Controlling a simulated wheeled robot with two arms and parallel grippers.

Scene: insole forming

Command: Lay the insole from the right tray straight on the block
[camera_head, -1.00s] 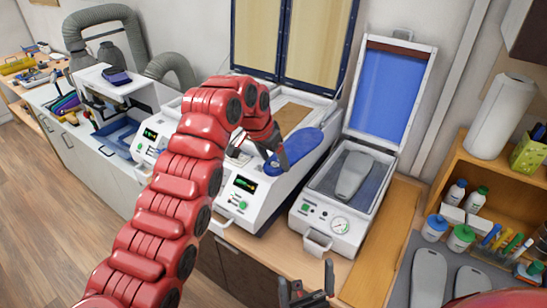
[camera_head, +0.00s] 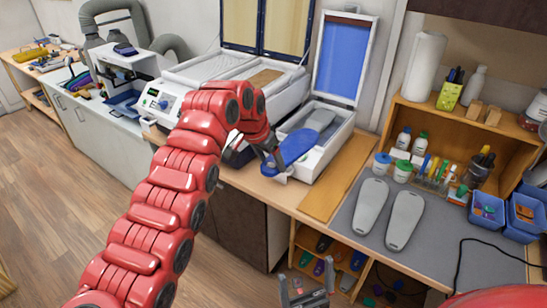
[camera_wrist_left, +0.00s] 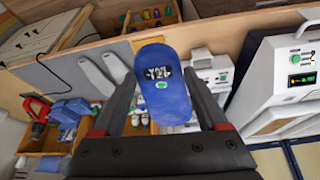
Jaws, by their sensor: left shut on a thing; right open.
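My left gripper (camera_head: 270,163) is shut on the blue insole (camera_head: 294,146) by one end and holds it up in the air. In the left wrist view the insole (camera_wrist_left: 162,88) lies between the two fingers, with white marks and a green dot on it. In the head view it overlaps the front of the white press (camera_head: 338,140) and hides part of it. The grey block (camera_head: 321,118) lies in the open press, just behind the insole, partly hidden. My right gripper (camera_head: 306,287) is open and empty at the bottom.
The blue press lid (camera_head: 341,62) stands open behind the block. A wooden board (camera_head: 338,180) lies right of the press. Two grey forms (camera_head: 370,205) lie on a grey mat (camera_head: 445,246). A wooden shelf (camera_head: 460,128) with bottles and pens stands at the right.

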